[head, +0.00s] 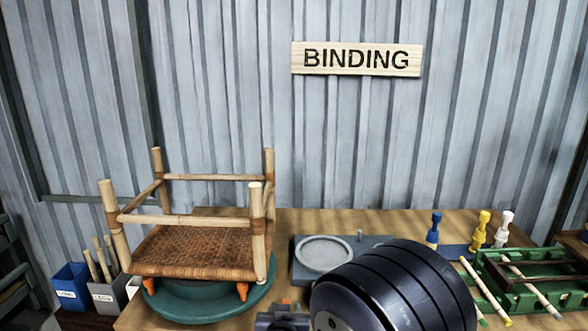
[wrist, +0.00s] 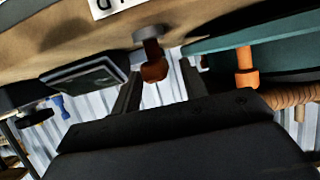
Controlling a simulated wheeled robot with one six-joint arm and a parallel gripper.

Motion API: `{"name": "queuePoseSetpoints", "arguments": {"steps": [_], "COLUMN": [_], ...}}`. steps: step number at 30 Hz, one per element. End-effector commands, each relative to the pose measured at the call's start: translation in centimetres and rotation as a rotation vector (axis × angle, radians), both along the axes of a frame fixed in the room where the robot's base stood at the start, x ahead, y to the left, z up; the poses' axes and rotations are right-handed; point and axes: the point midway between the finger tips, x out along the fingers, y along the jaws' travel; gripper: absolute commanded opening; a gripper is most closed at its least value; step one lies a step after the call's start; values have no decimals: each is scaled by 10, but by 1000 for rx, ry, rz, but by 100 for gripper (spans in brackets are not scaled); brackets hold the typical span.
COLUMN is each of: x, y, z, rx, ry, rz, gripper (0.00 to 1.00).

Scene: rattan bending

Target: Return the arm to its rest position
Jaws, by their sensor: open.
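My gripper (wrist: 160,75) is open, its two dark fingers apart in the wrist view. In the head view, a large dark rounded link of my arm (head: 390,290) fills the lower middle, over the table's front. The gripper's fingers cannot be made out clearly there. A rattan stool frame (head: 195,245) with a woven panel sits on a green round turntable (head: 205,300) at the left of the table.
A grey plate with a round dish (head: 323,254) lies mid-table. Blue, yellow and white pegs (head: 480,230) stand at the right, near a green rack (head: 530,283) with rods. Blue and grey bins (head: 72,288) stand left of the table. A BINDING sign (head: 356,59) hangs on the wall.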

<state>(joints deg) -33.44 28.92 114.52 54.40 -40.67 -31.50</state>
Motion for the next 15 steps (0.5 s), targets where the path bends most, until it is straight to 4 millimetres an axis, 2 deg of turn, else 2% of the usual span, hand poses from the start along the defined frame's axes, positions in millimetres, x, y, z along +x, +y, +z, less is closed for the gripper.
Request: {"name": "queuePoseSetpoints", "arguments": {"steps": [7, 15], "x": [-8, -56], "y": [1, 5], "z": [5, 26], "rx": [-2, -1], "ry": [-1, -3], "rz": [-20, -16], "gripper": [42, 42]}}
